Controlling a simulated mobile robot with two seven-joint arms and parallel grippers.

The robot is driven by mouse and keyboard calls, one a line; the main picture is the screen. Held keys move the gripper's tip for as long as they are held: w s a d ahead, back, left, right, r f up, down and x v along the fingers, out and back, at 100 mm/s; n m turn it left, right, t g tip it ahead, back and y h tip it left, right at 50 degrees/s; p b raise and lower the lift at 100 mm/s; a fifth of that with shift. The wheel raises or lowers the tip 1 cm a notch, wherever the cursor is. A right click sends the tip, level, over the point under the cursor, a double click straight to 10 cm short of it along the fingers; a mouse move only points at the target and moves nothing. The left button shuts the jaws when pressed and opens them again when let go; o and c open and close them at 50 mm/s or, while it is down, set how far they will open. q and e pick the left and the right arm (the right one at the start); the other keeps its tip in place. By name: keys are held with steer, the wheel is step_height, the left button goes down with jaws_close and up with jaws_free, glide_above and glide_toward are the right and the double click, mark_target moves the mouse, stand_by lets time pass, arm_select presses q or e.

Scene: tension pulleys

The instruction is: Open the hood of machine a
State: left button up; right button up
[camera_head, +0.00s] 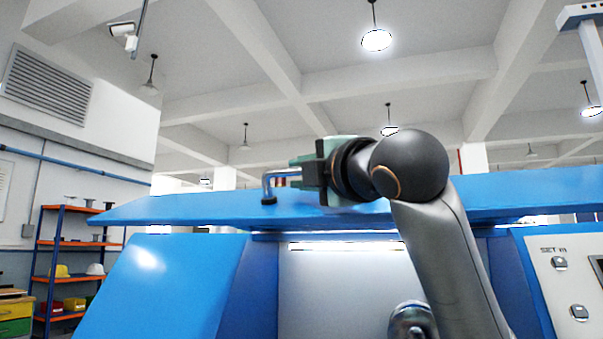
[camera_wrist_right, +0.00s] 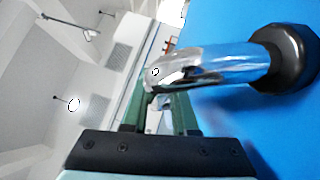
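The blue hood (camera_head: 200,205) of the machine spans the head view as a long panel, raised clear of the blue machine body (camera_head: 165,285), with a gap beneath it. A chrome handle (camera_head: 267,184) with a dark foot stands on the hood. My right gripper (camera_head: 288,178) reaches it from the right. In the right wrist view, the chrome handle (camera_wrist_right: 215,66) runs from its black foot on the blue hood (camera_wrist_right: 225,120) to the green fingers of my right gripper (camera_wrist_right: 160,95), which appear closed around its bend. My left gripper is not in view.
A control panel (camera_head: 565,280) with knobs is at the right. A bright light strip (camera_head: 345,246) shows inside below the hood. An orange shelf rack (camera_head: 70,245) with several small items stands at the far left. The space above the hood is open up to the ceiling.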

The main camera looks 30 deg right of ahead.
mark_target(348, 214)
steer(key=shift+o, duration=1.4)
steer(key=shift+s, duration=0.15)
steer(key=shift+s+f, duration=0.1)
steer(key=shift+s, duration=0.25)
steer(key=s+f+b, duration=0.2)
steer(key=s, duration=0.9)
steer(key=shift+s+a, duration=0.2)
steer(key=shift+a, duration=0.2)
